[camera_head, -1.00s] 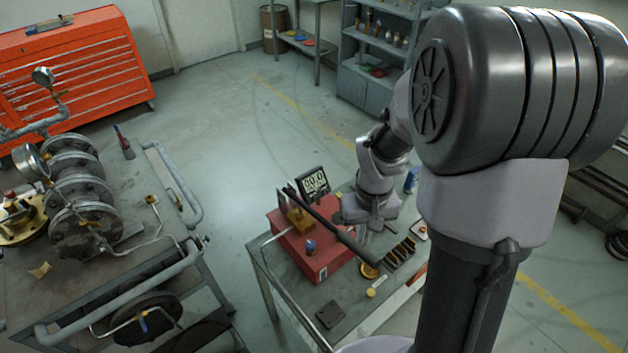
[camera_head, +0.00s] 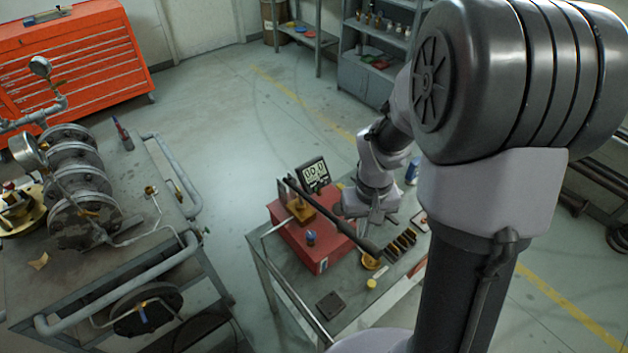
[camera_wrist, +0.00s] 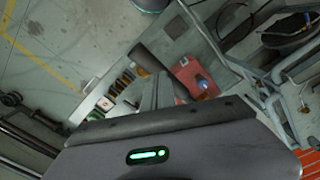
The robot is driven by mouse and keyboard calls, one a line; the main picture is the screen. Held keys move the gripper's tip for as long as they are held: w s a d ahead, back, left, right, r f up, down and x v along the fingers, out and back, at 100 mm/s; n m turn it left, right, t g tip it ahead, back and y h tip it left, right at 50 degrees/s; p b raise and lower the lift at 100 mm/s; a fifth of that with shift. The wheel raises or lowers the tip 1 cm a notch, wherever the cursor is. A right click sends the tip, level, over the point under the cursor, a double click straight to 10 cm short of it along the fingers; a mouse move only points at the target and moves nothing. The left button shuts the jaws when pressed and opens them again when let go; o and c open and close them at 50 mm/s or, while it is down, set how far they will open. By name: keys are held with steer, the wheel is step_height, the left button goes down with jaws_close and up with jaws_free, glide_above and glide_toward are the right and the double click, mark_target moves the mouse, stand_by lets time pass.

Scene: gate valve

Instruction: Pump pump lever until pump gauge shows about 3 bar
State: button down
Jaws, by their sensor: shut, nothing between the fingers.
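The red pump box (camera_head: 305,243) stands on the grey bench. The dark pump lever (camera_head: 337,218) slopes from the brass block (camera_head: 301,208) on the box down to the right, past the box's edge.
Brass fittings (camera_head: 371,262), dark slotted parts (camera_head: 400,245) and a dark plate (camera_head: 330,306) lie on the bench (camera_head: 292,312). A pipe rig with flanges (camera_head: 78,180) stands on a trolley at left. A red tool cabinet (camera_head: 75,60) and grey shelves (camera_head: 362,80) stand behind. Floor between is clear.

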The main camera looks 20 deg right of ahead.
mark_target(360, 245)
step_height(360, 245, down, 8)
steer(key=b, duration=0.6)
steer(key=shift+r, duration=0.2)
step_height(360, 245, up, 8)
steer(key=p, duration=0.6)
steer(key=shift+f, duration=0.25)
steer(key=shift+f+b, duration=0.3)
steer(key=shift+f, duration=0.1)
stand_by(0.6)
